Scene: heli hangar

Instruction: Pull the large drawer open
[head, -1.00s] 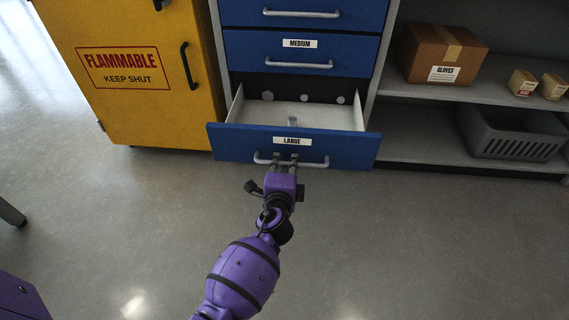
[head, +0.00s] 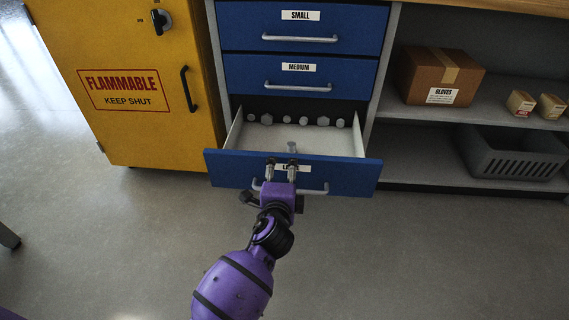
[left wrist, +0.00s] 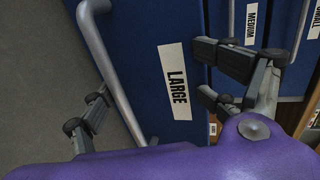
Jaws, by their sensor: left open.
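The large drawer (head: 225,170) stands pulled out from the blue cabinet, its grey interior showing, with several bolts at the back and one nearer the front. Its grey handle (head: 318,191) runs across the blue front below the "LARGE" label. My left gripper (head: 281,167) is open in front of the label, its fingertips above the handle bar and hiding part of both. In the left wrist view the handle (left wrist: 115,70) passes close to the left finger, and the label (left wrist: 174,82) shows between the fingers. I cannot tell whether a finger touches the handle. My right gripper is not in view.
The small drawer (head: 235,28) and medium drawer (head: 240,75) above are shut. A yellow flammables cabinet (head: 120,135) stands at left. Shelves at right hold a cardboard box (head: 425,72), small boxes and a grey crate (head: 500,165). The floor (head: 400,260) in front is clear.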

